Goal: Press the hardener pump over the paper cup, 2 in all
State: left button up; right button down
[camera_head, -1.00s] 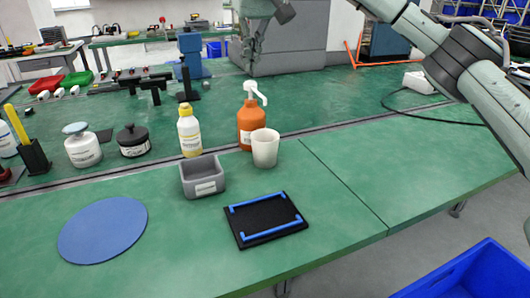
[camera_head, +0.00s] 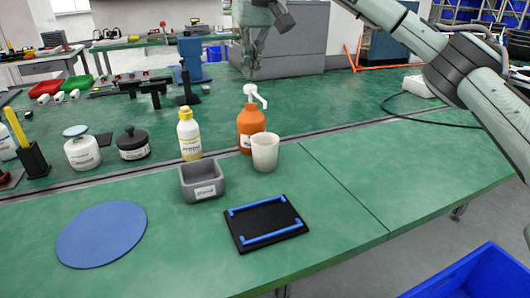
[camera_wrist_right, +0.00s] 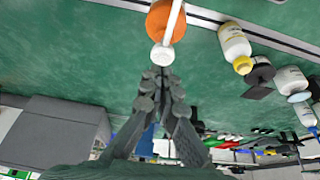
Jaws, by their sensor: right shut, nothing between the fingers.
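The orange hardener bottle (camera_head: 251,127) stands upright at the back of the front bench, with its white pump head (camera_head: 254,93) raised and the spout pointing right and forward. The white paper cup (camera_head: 265,151) stands in front of it, slightly right, below the spout. My right gripper (camera_head: 250,72) is above and behind the pump head, apart from it, with its fingers shut and empty. In the right wrist view, the shut fingertips (camera_wrist_right: 160,78) are just short of the white pump head (camera_wrist_right: 162,54) above the orange bottle (camera_wrist_right: 164,22). My left gripper is out of view.
A yellow-capped bottle (camera_head: 189,137) and a grey bin (camera_head: 202,181) stand left of the hardener. A black tray with blue strips (camera_head: 264,221) and a round blue mat (camera_head: 101,233) lie in front. The bench at right is clear.

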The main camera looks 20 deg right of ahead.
aim_at(250, 86)
jog(key=shift+f, duration=0.1)
dwell(0.6)
jog(key=shift+f+b, duration=0.55)
jog(key=shift+f, duration=1)
jog(key=shift+r+p, duration=1.45)
jog(key=shift+r, duration=0.05)
jog(key=shift+f, duration=0.15)
